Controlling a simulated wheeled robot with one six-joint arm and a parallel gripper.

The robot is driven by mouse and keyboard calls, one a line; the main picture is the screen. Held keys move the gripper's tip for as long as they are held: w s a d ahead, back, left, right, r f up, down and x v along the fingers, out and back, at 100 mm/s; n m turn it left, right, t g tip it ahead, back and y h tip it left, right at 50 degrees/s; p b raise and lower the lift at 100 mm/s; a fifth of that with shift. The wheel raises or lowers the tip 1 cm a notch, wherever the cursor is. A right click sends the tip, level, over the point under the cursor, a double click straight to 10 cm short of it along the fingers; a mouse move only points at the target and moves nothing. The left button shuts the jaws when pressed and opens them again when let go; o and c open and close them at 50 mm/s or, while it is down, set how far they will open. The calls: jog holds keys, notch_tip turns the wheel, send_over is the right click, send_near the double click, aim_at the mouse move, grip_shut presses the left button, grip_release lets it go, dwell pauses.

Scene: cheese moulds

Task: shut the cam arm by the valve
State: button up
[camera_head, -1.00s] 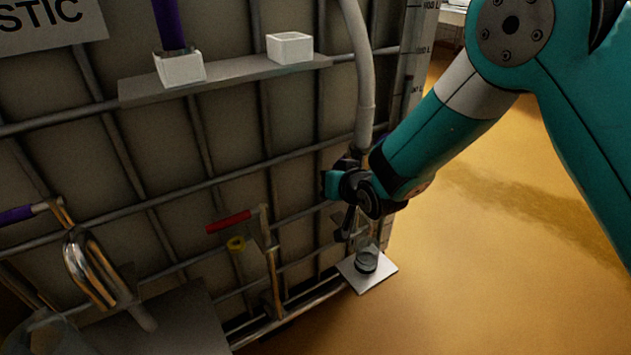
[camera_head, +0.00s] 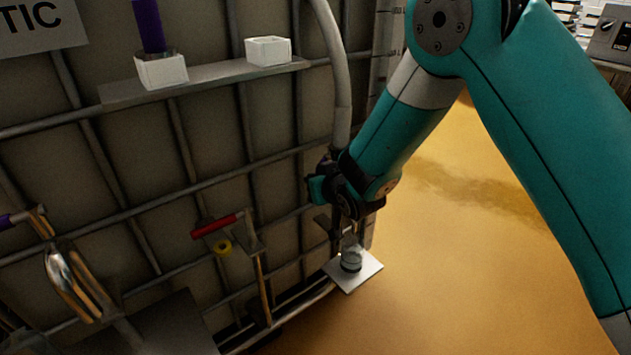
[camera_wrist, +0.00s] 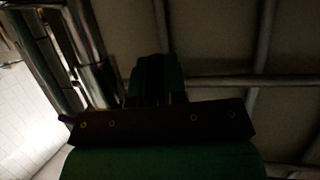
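My gripper (camera_head: 347,222) points down at the lower right corner of the caged tank, below the grey hose (camera_head: 341,110). In the wrist view the gripper (camera_wrist: 160,75) is dark, its fingers seem close together, and I cannot tell whether they are shut. Steel fittings (camera_wrist: 75,60) stand left of them. The hose's lower end is hidden behind my wrist. I cannot make out the cam arm or whether my gripper touches it.
A clear jar with a dark band (camera_head: 351,260) stands on a small white plate (camera_head: 340,279) just below my gripper. Bent metal pipework (camera_head: 75,283) is at lower left. The yellow floor right is clear.

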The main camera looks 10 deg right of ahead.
jog(key=o, duration=0.4)
jog(key=shift+s, duration=0.15)
jog(key=v, duration=1.2)
